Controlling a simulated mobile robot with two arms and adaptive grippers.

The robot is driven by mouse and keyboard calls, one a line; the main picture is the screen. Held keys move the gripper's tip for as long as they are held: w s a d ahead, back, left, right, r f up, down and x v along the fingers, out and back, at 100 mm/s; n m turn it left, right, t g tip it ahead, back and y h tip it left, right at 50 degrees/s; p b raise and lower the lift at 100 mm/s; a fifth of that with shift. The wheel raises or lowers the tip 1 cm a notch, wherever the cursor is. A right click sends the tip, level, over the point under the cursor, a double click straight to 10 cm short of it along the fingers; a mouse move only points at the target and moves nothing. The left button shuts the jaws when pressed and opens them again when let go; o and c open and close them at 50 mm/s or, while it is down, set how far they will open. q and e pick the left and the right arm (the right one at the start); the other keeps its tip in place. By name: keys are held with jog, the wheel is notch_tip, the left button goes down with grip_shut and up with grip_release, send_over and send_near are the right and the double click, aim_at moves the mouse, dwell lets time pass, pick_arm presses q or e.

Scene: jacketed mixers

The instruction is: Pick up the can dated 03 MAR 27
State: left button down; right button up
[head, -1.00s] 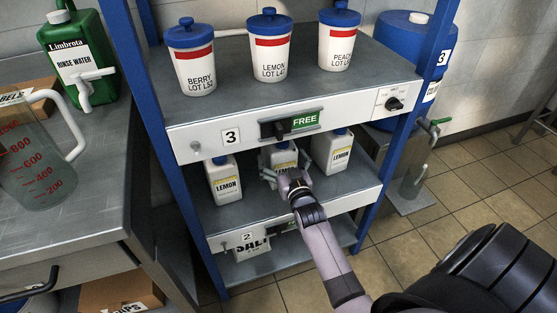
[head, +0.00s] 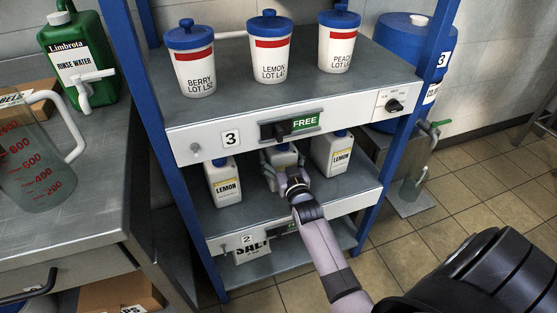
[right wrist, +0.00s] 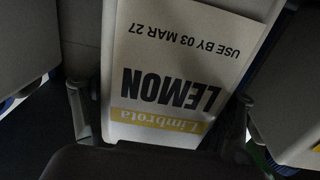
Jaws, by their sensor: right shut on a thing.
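The middle white can (head: 283,158) stands on the middle shelf under the panel marked 3. In the right wrist view this can (right wrist: 185,60) appears upside down, with LEMON, Limbrota and USE BY 03 MAR 27 on its label. My right gripper (head: 282,169) is shut on it, with a finger on each side in the right wrist view (right wrist: 160,120). Similar LEMON cans stand to its left (head: 224,181) and right (head: 332,153); their dates cannot be read. My left gripper is not in view.
Blue posts (head: 140,110) flank the rack. A steel bench (head: 100,195) with a jug (head: 35,150) and a green canister (head: 80,55) stands left.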

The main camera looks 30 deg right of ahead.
jog(key=c, duration=0.9)
jog(key=shift+w+r, duration=0.1)
jog(key=shift+r, duration=0.3)
jog(key=shift+c, duration=0.4)
jog(key=shift+f, duration=0.1)
